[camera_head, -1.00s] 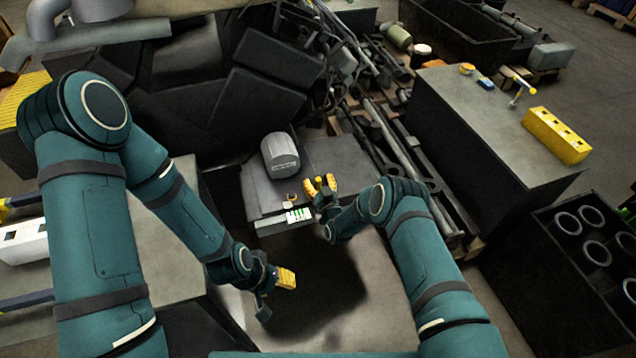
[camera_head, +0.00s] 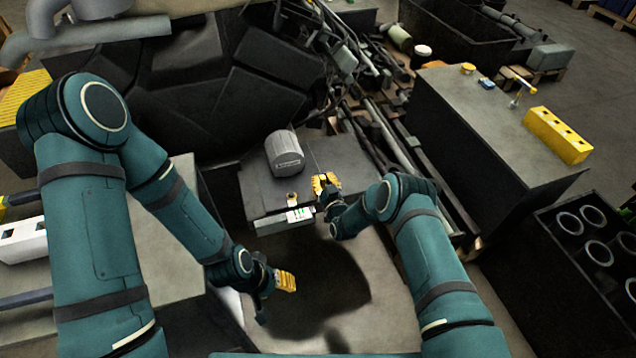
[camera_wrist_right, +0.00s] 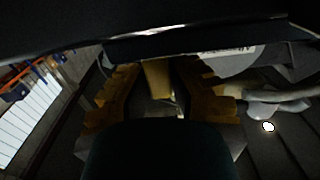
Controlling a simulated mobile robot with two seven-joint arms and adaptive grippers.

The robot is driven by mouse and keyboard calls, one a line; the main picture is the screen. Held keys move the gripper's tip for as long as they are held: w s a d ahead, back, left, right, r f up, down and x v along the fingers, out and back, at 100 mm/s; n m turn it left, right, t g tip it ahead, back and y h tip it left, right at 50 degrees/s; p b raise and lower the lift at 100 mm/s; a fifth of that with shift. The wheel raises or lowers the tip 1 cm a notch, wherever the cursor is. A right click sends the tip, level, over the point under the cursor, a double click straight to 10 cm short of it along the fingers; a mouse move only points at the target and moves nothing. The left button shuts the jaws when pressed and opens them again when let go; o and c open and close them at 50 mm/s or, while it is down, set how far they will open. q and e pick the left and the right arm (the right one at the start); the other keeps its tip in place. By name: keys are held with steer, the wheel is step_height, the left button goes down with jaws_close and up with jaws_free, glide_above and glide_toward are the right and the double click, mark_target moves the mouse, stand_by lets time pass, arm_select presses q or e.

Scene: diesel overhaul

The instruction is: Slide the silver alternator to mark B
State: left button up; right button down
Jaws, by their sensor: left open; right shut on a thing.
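The silver alternator (camera_head: 285,153), a grey cylinder, lies on the dark bench top (camera_head: 345,160). My right gripper (camera_head: 325,182) is just to its right and nearer the bench's front edge. In the right wrist view its yellow fingers (camera_wrist_right: 158,98) are shut on a pale yellow-brown upright piece (camera_wrist_right: 157,78); whether this belongs to the alternator I cannot tell. A grey rounded body with a printed label (camera_wrist_right: 232,60) is just beyond the fingers. My left gripper (camera_head: 286,282) is open and empty, low in front of the bench. I cannot make out mark B.
A white panel with green marks (camera_head: 300,214) is at the bench's front edge, with a small yellow-and-white thing (camera_head: 292,198) above it. Dark engine parts stand behind. A dark cabinet (camera_head: 470,130) bearing a yellow block (camera_head: 557,135) is to the right, past piled metal bars.

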steer(key=shift+w+d, duration=0.3)
steer(key=shift+d, duration=0.45)
steer(key=c, duration=0.9)
jaws_free()
steer(key=shift+a, duration=0.2)
steer(key=shift+o, duration=0.2)
steer(key=shift+s, duration=0.1)
steer(key=v, duration=1.2)
